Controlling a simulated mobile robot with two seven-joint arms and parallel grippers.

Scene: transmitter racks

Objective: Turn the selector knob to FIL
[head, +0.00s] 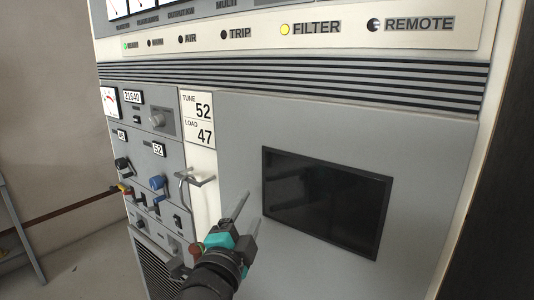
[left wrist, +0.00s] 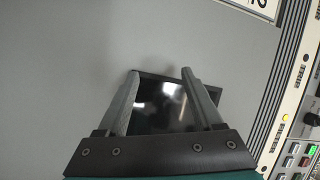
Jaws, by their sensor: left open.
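My left gripper (head: 255,204) is open and empty in front of the grey cabinet door, left of the dark window (head: 327,203). In the left wrist view its two fingers (left wrist: 160,73) stand apart with the window between and beyond them. No FIL lettering is readable, so I cannot tell which knob is the selector. A grey knob (head: 157,120) sits on a small plate at the left panel's upper part. A black knob (head: 122,163) and a blue knob (head: 157,182) sit lower. A dark round part (left wrist: 312,119) shows at the left wrist view's right edge.
A metal handle (head: 195,180) sticks out between the left panel and the door. A lamp strip (head: 300,28) runs above the dark vents, with the FILTER lamp (head: 285,29) lit yellow. Meters are cut off at the top. Open floor (head: 85,265) lies at left.

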